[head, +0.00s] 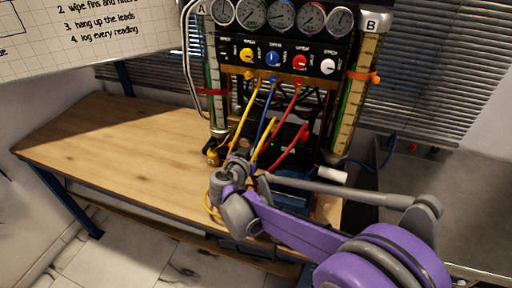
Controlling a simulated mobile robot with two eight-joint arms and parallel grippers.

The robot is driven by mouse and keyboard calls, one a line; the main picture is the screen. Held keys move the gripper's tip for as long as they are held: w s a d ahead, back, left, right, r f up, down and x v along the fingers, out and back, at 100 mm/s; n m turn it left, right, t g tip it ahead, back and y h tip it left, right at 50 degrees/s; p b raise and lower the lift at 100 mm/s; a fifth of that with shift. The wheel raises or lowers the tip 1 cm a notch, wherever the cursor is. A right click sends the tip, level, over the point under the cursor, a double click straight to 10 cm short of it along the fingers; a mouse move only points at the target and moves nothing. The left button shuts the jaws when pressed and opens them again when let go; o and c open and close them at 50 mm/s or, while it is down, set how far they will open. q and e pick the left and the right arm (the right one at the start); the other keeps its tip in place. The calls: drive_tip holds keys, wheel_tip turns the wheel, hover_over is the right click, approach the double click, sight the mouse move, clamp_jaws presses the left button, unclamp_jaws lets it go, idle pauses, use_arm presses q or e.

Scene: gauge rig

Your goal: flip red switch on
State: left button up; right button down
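A red round control (299,62) sits in a row on the dark panel of the gauge rig, between a blue control (272,58) and a white one (327,66). I cannot tell its switch position. A small red item (412,147) also shows on the grey surface at the right; it is too small to make out. My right arm, purple and grey, comes in from the lower right. Its gripper (238,168) is in front of the rig's lower part, near the hanging leads and well below the red control. Its fingers are not clear. My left gripper is not in view.
Gauges (282,16) line the rig's top, with upright tubes on both sides. Yellow, blue and red leads (292,110) hang from the panel towards a dark box. The wooden bench (110,140) is clear on the left. A whiteboard (80,35) is at upper left.

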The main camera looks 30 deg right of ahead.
drive_tip(key=s+a+r, duration=0.3)
drive_tip(key=shift+s+a+r, duration=0.2)
drive_tip(key=shift+a+r, duration=0.1)
drive_tip(key=shift+r, duration=0.1)
idle(0.4)
